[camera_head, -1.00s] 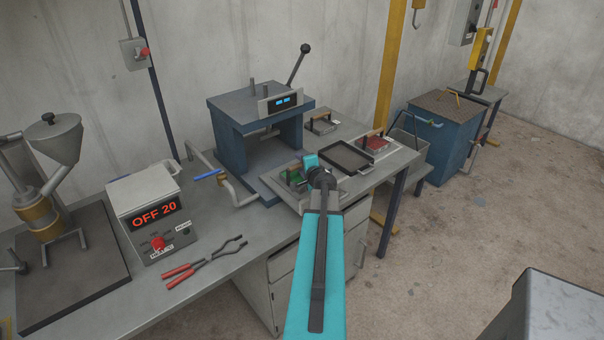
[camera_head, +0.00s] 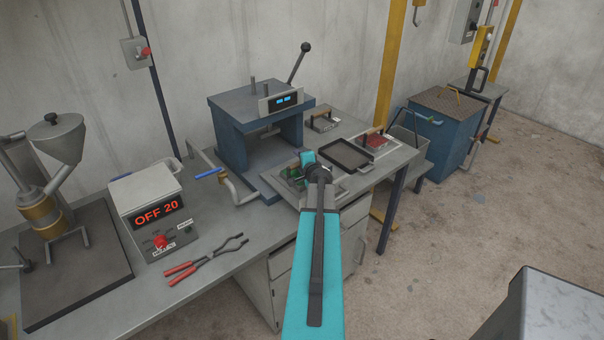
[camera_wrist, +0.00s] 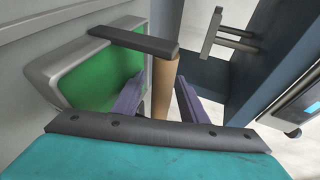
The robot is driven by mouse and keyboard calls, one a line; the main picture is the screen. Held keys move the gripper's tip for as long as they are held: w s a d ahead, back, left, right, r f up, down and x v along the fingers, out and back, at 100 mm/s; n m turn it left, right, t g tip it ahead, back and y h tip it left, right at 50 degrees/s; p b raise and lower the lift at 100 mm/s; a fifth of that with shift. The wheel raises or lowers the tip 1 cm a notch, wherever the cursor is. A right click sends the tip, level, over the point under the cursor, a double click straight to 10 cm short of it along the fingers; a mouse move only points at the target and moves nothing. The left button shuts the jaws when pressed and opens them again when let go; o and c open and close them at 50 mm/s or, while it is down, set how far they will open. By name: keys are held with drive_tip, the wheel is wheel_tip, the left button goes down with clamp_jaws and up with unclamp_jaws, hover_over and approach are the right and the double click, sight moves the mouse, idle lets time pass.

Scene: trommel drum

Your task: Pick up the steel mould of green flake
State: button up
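The steel mould of green flake (camera_head: 293,173) sits on the bench in front of the blue press, partly hidden by my arm. In the wrist view the mould (camera_wrist: 105,78) is at the left, a grey steel rim around a green fill. A dark bracket (camera_wrist: 135,40) and a wooden handle (camera_wrist: 164,85) stand out from it. My gripper (camera_wrist: 163,82) has its two dark fingers on either side of the wooden handle, with narrow gaps showing beside it. In the head view my gripper (camera_head: 308,160) is at the mould, its fingers hidden.
A dark empty tray (camera_head: 347,155) lies right of my gripper, with a red-filled mould (camera_head: 374,142) beyond it. Another handled mould (camera_head: 323,122) stands behind. The blue press (camera_head: 262,130) rises close behind my gripper. A controller box (camera_head: 152,212) and red-handled pliers (camera_head: 205,260) are at left.

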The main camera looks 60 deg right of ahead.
clamp_jaws()
drive_tip(key=shift+r, duration=0.1)
drive_tip(key=shift+r, duration=0.1)
wheel_tip(320, 180, up, 10)
drive_tip(key=b, duration=0.1)
idle(0.8)
idle(0.6)
